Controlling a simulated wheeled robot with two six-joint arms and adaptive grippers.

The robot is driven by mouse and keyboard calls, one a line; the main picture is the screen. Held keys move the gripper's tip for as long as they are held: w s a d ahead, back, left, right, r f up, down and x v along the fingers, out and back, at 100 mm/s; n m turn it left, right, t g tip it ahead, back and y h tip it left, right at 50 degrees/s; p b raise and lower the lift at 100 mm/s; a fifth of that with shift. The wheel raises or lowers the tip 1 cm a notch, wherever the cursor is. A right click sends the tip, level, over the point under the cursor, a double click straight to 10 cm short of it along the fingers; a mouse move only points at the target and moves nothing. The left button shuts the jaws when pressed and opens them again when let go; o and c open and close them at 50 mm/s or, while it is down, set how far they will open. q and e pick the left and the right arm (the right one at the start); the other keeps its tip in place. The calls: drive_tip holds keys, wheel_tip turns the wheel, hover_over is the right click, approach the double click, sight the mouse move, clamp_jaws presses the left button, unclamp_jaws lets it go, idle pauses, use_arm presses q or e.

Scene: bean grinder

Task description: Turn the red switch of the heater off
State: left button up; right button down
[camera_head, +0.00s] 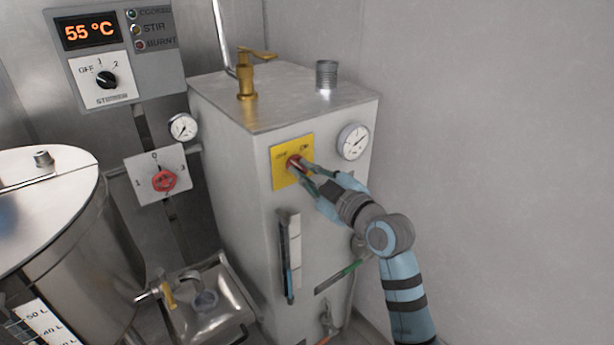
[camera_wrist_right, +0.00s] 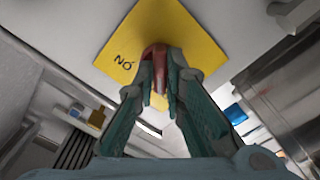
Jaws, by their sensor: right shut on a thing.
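The heater (camera_head: 240,200) is a tall grey metal box in the middle of the head view. A yellow plate (camera_head: 284,180) on its front carries the red switch (camera_head: 294,161). My right gripper (camera_head: 303,165) reaches in from the right and is shut on the red switch. In the right wrist view, the switch (camera_wrist_right: 156,62) sits between the two fingers (camera_wrist_right: 157,92). The yellow plate (camera_wrist_right: 185,35) lies behind it, with "ON" lettering showing upside down to the left of the switch. The other lettering is mostly hidden. My left gripper is not in view.
A control panel (camera_head: 155,70) reading 55 °C hangs at the upper left. A red knob (camera_head: 164,181) sits below it. A gauge (camera_head: 353,141) is right of the switch. A brass valve (camera_head: 247,80) stands on the heater. A steel kettle (camera_head: 60,230) fills the lower left.

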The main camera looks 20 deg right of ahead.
drive_tip(key=shift+n, duration=0.4)
drive_tip(key=c, duration=1.7)
unclamp_jaws()
drive_tip(key=shift+o, duration=0.2)
drive_tip(key=v, duration=1.2)
